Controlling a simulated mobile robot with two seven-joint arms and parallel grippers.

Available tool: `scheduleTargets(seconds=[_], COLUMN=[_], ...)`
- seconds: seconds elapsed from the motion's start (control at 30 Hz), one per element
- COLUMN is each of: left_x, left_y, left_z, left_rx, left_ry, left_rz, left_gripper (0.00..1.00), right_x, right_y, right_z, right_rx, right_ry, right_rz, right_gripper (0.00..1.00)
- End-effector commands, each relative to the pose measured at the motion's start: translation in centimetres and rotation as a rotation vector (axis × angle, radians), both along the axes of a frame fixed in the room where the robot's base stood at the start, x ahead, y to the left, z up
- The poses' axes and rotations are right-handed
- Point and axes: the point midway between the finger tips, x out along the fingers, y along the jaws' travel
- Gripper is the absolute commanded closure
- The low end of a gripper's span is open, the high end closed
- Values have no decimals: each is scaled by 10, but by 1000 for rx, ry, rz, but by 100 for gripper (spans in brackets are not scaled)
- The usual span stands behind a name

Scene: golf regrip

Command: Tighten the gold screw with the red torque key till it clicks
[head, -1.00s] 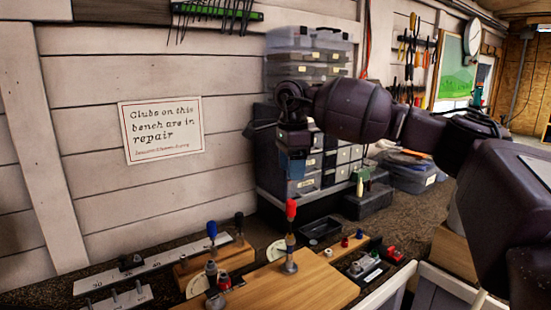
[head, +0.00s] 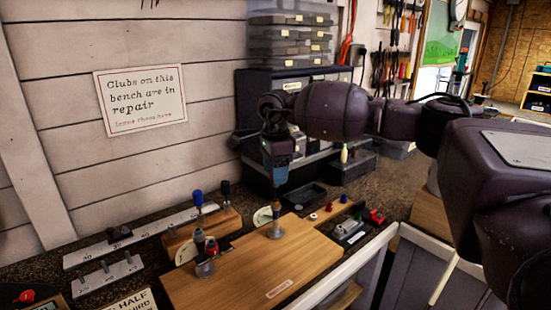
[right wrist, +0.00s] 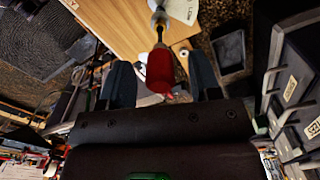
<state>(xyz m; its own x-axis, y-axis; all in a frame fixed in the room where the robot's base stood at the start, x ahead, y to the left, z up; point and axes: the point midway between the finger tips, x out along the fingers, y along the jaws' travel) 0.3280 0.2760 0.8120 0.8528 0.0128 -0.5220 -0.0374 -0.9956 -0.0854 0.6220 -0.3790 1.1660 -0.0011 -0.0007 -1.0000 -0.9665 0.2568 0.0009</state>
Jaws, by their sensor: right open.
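In the right wrist view the red handle of the torque key (right wrist: 161,72) stands between the two dark fingers of my right gripper (right wrist: 161,82). The fingers are open, with a gap on each side of the handle. In the head view my right gripper (head: 277,186) points down over the wooden board, and its body hides the red handle. The key's shaft (head: 276,213) shows below the fingers, upright above a grey metal base (head: 273,232). I cannot clearly make out the gold screw. My left gripper is not in view.
The wooden board (head: 235,275) lies on the dark bench. A smaller wooden block with a blue-topped tool (head: 198,200) stands left of it. A black tray (head: 304,196) and storage cases (head: 290,40) stand behind.

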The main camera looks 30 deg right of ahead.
Motion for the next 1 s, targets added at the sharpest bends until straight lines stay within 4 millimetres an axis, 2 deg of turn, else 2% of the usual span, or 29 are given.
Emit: scheduleTargets(seconds=[0.37,0.47,0.73,0.77,0.9,1.0], left_x=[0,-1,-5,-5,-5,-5], left_y=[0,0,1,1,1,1], left_z=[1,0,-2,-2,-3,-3], left_rx=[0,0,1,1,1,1], left_ry=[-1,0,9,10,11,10], left_rz=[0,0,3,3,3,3], left_gripper=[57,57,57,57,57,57], right_x=[0,0,0,0,0,0], right_y=[0,0,0,0,0,0], right_z=[-6,-6,-5,-5,-5,-5], right_rx=[1,1,1,1,1,1], right_ry=[0,0,0,0,0,0], right_rz=[0,0,0,0,0,-2], right_gripper=[43,55,96,76,97,100])
